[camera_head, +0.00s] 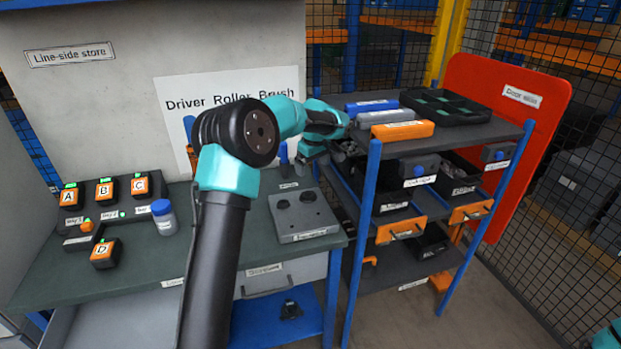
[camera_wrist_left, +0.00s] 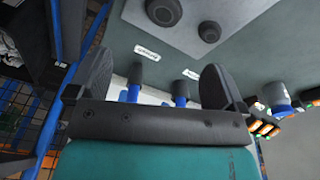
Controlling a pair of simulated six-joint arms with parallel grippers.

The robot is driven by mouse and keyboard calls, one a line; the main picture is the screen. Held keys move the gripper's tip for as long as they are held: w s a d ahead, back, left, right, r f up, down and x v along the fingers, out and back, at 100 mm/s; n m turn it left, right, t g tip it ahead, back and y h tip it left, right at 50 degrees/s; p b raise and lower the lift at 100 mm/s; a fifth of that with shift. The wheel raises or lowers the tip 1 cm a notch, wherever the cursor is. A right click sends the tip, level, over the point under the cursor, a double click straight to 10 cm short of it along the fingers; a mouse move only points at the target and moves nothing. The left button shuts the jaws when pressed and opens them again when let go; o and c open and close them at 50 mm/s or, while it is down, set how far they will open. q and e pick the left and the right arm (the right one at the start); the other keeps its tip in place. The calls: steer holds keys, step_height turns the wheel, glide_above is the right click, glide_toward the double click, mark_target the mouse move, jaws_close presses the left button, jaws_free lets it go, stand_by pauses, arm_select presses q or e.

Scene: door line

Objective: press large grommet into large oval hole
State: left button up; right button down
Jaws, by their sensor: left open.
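A light grey plate (camera_head: 303,217) lies on the right part of the green bench, with two dark round spots near its far side. In the left wrist view, the plate (camera_wrist_left: 235,12) shows a larger dark oval (camera_wrist_left: 163,12) and a smaller dark oval (camera_wrist_left: 209,31). I cannot tell for sure whether these are seated grommets or holes. My left gripper (camera_wrist_left: 154,78) is open, with its two dark fingers apart and nothing held between them. In the head view it is beyond the plate, near the shelf, its fingertips unclear. My right gripper is not in view.
Two blue-and-dark upright items (camera_wrist_left: 133,82) stand by labels at the bench edge beyond the plate. Orange boxes (camera_head: 105,190) and a blue-capped jar (camera_head: 163,216) stand on the left. The shelf rack (camera_head: 480,135) with bins adjoins the bench's right side.

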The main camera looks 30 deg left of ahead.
arm_select(q)
steer(key=r, duration=0.4)
steer(key=shift+d, duration=0.25)
